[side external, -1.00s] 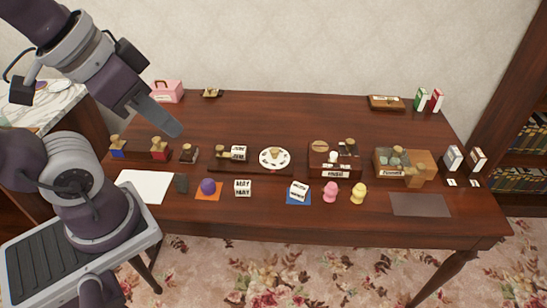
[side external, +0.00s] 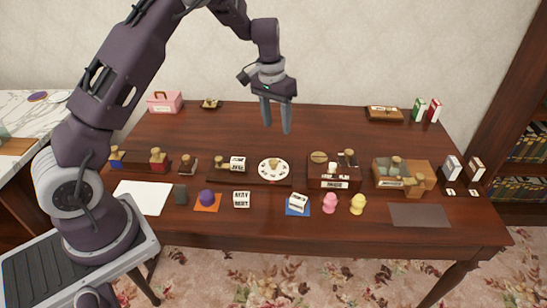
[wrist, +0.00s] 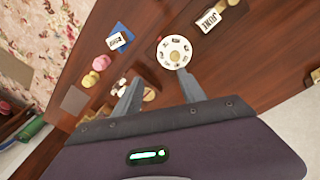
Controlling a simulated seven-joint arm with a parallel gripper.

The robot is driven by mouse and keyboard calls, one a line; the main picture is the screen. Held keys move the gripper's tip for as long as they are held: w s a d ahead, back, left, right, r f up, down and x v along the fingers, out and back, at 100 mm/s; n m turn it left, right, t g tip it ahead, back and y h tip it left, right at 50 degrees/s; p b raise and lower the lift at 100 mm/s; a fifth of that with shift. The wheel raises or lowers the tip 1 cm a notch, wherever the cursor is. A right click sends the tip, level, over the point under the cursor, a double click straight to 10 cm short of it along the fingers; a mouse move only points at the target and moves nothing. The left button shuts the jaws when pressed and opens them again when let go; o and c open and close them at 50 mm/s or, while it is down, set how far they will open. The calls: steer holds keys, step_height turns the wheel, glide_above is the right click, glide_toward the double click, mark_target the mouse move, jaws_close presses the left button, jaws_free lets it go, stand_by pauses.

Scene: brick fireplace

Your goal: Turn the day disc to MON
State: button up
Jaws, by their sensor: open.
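The day disc (side external: 273,168) is a white round dial with dark marks around its rim and a tan knob in the middle. It lies on a long dark wooden base (side external: 250,178) near the middle of the table. It also shows in the wrist view (wrist: 174,52), where its lettering is too small to read. My gripper (side external: 276,130) is open and empty, pointing down above the table behind the disc.
A white JUNE block (side external: 237,164) stands left of the disc on the same base. A wooden stamp stand (side external: 334,170) is close on its right. A white-topped block (side external: 298,202), pink figure (side external: 330,203) and yellow figure (side external: 357,204) stand in front. The table behind the disc is clear.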

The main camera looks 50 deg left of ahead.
glide_above(274, 161)
steer(key=shift+g+y, duration=0.3)
steer(key=shift+g, duration=0.1)
step_height(274, 161, down, 9)
steer(key=shift+a+f, duration=0.15)
step_height(274, 161, down, 6)
steer(key=shift+f, duration=0.25)
jaws_close()
